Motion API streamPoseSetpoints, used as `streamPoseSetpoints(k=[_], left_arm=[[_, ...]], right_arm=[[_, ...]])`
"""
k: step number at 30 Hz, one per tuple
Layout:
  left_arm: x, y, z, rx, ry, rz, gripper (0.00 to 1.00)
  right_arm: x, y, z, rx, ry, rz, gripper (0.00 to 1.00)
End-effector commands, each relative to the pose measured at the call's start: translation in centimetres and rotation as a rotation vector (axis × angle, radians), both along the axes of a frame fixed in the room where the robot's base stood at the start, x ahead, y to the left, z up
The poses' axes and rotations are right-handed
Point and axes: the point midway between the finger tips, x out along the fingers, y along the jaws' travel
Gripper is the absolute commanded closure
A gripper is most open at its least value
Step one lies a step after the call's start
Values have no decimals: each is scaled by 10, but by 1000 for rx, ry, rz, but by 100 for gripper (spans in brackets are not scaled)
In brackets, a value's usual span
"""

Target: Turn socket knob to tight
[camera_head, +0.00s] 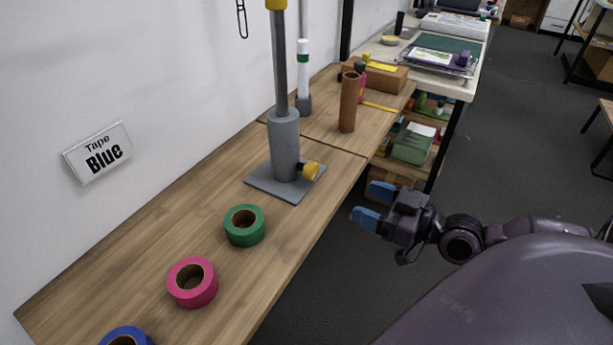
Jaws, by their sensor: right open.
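My left gripper is not in view.
Green (245,226), pink (192,283) and blue (126,337) tape rolls lie on the wooden shelf (222,185). A brown tube (348,102) and a cardboard box (375,77) stand farther back. A "Tape Blue" sign (98,152) is on the wall. Open floor lies right of the shelf.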

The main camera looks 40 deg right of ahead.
Motion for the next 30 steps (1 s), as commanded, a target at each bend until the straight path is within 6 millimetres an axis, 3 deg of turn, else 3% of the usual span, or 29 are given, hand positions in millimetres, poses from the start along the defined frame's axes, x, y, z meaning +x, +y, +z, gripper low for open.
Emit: streamPoseSetpoints(k=[1,7,17,30], left_arm=[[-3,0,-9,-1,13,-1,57],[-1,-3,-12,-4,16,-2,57],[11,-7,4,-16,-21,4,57],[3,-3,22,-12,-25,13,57]], right_arm=[[4,1,0,7,0,18,35],[15,3,17,40,-23,37,35],[33,9,24,47,-38,33,35],[73,26,29,49,-41,36,35]])
